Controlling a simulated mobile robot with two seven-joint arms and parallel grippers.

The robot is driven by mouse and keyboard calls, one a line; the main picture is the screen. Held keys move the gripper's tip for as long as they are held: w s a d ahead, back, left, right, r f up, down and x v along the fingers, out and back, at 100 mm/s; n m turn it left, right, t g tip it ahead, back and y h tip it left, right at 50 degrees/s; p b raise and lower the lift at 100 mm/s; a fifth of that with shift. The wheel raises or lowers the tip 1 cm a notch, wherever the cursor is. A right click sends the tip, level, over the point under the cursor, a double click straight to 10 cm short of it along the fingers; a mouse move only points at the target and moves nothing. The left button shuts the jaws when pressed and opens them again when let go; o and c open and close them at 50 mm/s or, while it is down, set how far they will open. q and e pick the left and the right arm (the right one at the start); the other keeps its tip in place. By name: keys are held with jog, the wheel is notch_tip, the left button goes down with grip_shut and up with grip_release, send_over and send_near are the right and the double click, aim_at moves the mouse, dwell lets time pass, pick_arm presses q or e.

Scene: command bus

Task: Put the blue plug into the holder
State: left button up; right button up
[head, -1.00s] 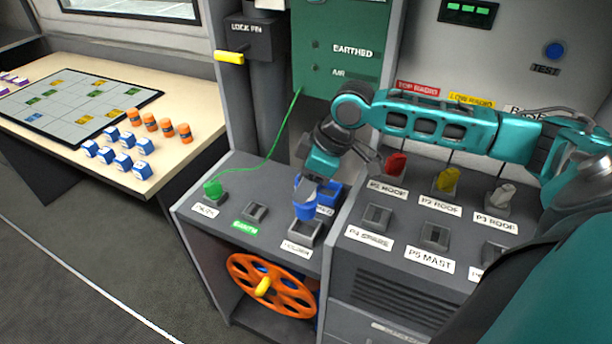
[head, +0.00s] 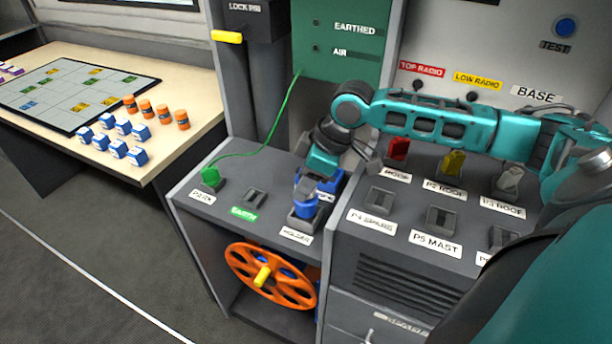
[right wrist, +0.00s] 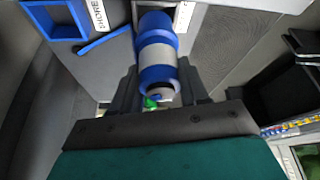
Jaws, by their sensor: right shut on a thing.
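The blue plug (head: 306,208) stands roughly upright at the holder (head: 303,223), a dark grey socket with a white label in front of it. The plug's lower end overlaps the holder's opening in the head view; I cannot tell how deep it sits. My right gripper (head: 306,186) is shut on the plug from above. In the right wrist view, the blue plug (right wrist: 157,55) with its grey band lies between the dark fingers of the right gripper (right wrist: 157,88). My left gripper is in neither view.
A blue open box (head: 330,180) is close behind the gripper. A green plug (head: 210,176) with a cable and an empty earth socket (head: 254,197) are to the left. Red (head: 398,149), yellow (head: 453,163) and grey (head: 510,178) plugs stand on the right panel. An orange wheel (head: 270,276) is below.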

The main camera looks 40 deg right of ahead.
jog(key=shift+f, duration=1.4)
jog(key=o, duration=1.2)
jog(key=shift+o, duration=0.2)
jog(key=p+v, duration=0.1)
jog(key=v, duration=1.2)
jog(key=shift+w, duration=0.15)
